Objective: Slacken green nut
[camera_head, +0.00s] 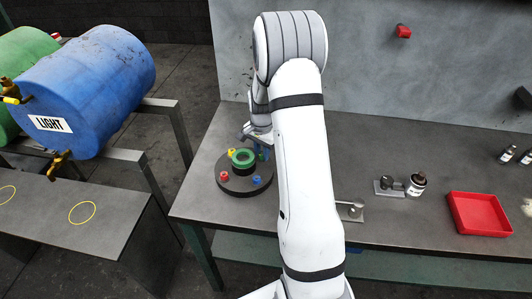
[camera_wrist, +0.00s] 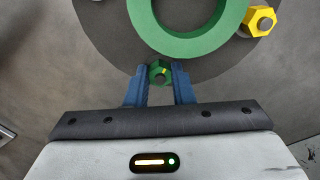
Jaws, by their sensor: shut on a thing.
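The green nut (camera_wrist: 160,73) sits on its stud near the rim of a dark round plate (camera_wrist: 105,38). In the wrist view my gripper (camera_wrist: 160,80) has its blue fingers on either side of the nut, shut on it. A yellow mark shows on the nut. A green ring (camera_wrist: 147,35) lies on the plate just beyond the nut. A yellow nut (camera_wrist: 258,20) is at the upper right. In the head view the plate (camera_head: 232,186) also carries a red nut (camera_head: 224,176), a blue nut (camera_head: 256,181) and a yellow nut (camera_head: 231,154); my arm partly covers the far right side.
The plate stands on the left end of a grey workbench (camera_head: 420,225). A blue drum (camera_head: 95,80) lies on a stand at the left. The wall is behind.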

